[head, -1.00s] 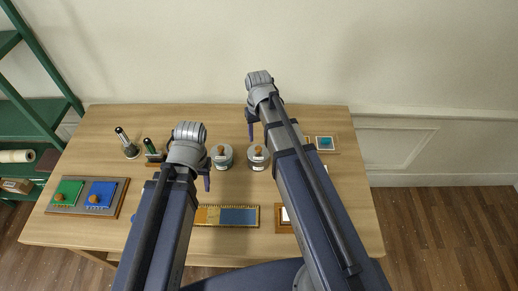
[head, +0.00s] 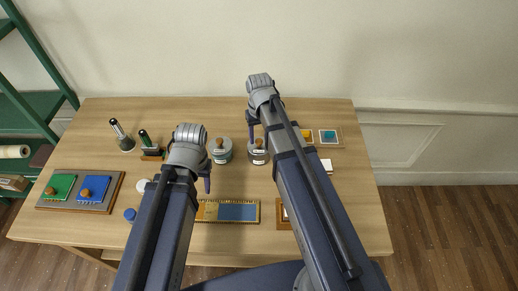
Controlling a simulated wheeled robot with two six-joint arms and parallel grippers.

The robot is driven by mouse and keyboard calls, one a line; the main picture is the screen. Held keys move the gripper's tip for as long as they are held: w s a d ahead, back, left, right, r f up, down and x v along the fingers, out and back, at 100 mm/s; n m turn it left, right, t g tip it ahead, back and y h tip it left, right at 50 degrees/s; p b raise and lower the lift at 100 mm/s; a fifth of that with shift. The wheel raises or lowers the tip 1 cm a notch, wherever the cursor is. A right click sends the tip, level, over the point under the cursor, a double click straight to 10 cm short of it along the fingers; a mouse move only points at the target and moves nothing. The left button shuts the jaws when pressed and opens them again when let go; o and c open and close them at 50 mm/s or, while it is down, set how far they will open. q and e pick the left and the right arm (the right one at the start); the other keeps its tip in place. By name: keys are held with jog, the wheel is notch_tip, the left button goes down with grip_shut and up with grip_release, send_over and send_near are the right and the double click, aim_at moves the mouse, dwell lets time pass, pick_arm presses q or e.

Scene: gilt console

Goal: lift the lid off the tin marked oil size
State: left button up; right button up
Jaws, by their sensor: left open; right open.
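Two grey tins with pale front labels and orange-brown knobs on their lids stand side by side mid-table: the left tin (head: 220,153) and the right tin (head: 258,155). The labels are too small to read, so I cannot tell which is marked oil size. Both lids appear to be on. My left gripper (head: 207,184) is open, in front of and left of the left tin; one dark finger shows. My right gripper (head: 251,132) is open, appearing just behind the right tin's knob; my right arm covers part of that tin's right side. Neither gripper visibly holds anything.
Green and blue pads on a board (head: 80,191) lie at left. Two dark-handled tools (head: 122,136) stand behind them. An ochre-and-blue strip (head: 228,211) lies in front. Small framed squares (head: 327,137) are at right.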

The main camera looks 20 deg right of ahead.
notch_tip(320, 180, down, 2)
jog(key=shift+f+b, duration=0.2)
jog(key=shift+b, duration=0.45)
jog(key=shift+r, duration=0.1)
grip_shut()
